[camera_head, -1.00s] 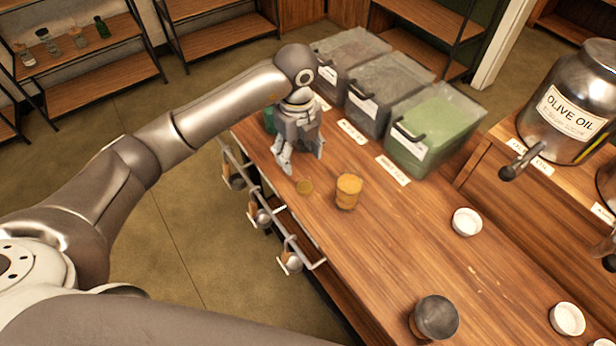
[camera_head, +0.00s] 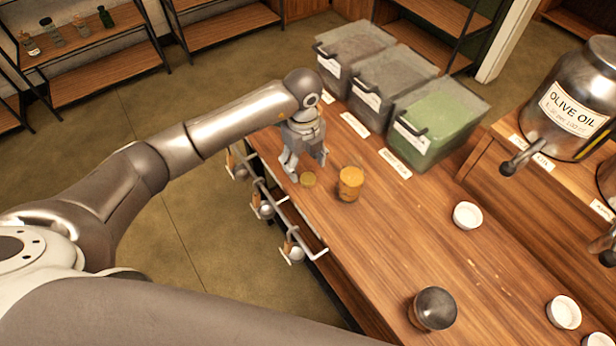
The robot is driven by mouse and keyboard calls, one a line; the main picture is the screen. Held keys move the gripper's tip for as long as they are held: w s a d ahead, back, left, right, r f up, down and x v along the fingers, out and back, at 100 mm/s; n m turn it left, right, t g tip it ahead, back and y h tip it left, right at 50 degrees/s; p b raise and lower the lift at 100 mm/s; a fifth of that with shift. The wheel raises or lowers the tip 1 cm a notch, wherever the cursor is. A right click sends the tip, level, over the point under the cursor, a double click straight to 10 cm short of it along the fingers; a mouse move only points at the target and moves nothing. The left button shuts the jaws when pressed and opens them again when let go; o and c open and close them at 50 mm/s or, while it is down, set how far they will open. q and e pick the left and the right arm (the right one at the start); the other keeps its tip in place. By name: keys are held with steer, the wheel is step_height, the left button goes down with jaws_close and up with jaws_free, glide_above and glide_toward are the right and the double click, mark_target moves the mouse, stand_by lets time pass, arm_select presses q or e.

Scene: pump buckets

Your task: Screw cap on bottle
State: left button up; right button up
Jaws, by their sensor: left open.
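A small flat yellow-brown cap (camera_head: 308,180) lies on the wooden counter near its left edge. A short jar-like bottle (camera_head: 350,184), orange to amber in colour, stands upright just right of the cap. My left gripper (camera_head: 308,169) points down over the counter with its fingers spread and nothing between them. Its fingertips are just behind and above the cap, close to it; I cannot tell whether they touch it. The bottle is clear of the fingers. My right gripper is not in view.
Several lidded bins (camera_head: 438,122) line the back of the counter (camera_head: 390,235). A steel olive oil drum (camera_head: 570,105) stands on a raised shelf at right. White bowls (camera_head: 467,215) and a dark-topped round container (camera_head: 433,309) sit to the right. Scoops (camera_head: 265,208) hang along the left edge.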

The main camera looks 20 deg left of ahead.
mark_target(308, 178)
arm_select(q)
steer(key=f, duration=0.2)
steer(key=d+f+p, duration=0.1)
steer(key=shift+s+f, duration=0.15)
steer(key=shift+f, duration=0.8)
steer(key=shift+c, duration=0.3)
steer(key=c, duration=0.7)
